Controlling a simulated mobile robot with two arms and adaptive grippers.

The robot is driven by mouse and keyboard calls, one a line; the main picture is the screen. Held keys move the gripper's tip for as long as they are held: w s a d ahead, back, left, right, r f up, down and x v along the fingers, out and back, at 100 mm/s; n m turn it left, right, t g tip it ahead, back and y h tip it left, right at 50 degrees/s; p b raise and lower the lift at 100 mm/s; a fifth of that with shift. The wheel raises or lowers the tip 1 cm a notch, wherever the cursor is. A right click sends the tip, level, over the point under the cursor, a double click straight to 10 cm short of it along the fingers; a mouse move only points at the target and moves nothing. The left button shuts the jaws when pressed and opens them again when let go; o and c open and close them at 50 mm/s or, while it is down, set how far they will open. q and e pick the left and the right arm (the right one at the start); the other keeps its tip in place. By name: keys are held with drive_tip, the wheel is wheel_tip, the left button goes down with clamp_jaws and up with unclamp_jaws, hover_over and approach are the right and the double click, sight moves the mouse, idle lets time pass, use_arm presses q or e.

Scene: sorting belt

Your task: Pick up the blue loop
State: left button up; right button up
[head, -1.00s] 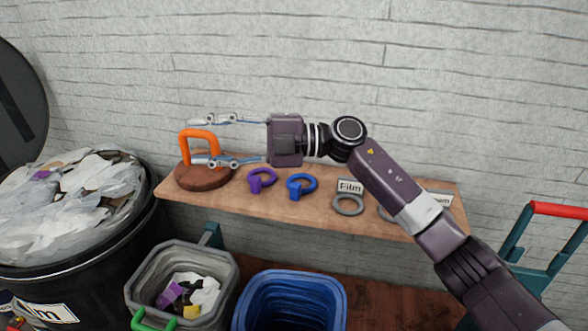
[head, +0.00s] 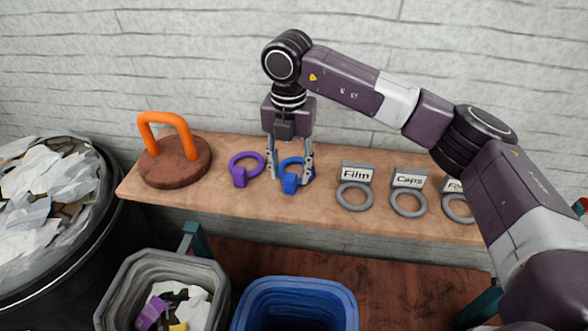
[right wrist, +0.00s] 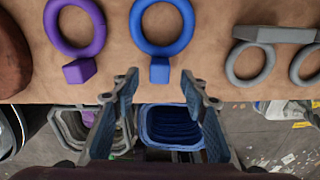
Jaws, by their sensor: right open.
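The blue loop (head: 290,180), a ring with a small block on it, lies on the wooden shelf (head: 245,205). My right gripper (head: 290,177) points down at it with its fingers apart, one toward each side of the loop in the head view. In the right wrist view the blue loop (right wrist: 160,30) lies ahead of the open, empty fingers (right wrist: 158,85), its block nearest them. Whether the fingers touch it, I cannot tell. My left gripper is not in view.
A purple loop (head: 240,173) lies close left of the blue one. An orange handle (head: 165,125) on a brown round base (head: 175,165) stands further left. Grey labelled rings (head: 355,195) lie to the right. A grey bin (head: 125,285) and blue bin (head: 320,290) stand below.

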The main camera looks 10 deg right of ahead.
sight(290, 176)
drive_tip(key=f, duration=0.2)
drive_tip(key=f+p, duration=0.1)
drive_tip(key=shift+w+d+f, duration=0.15)
drive_tip(key=shift+w, duration=0.1)
drive_tip(key=shift+f, duration=0.1)
drive_tip(key=c, duration=1)
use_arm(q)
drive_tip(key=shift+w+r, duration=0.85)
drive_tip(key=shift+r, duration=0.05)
use_arm(e)
drive_tip(key=shift+c, duration=0.3)
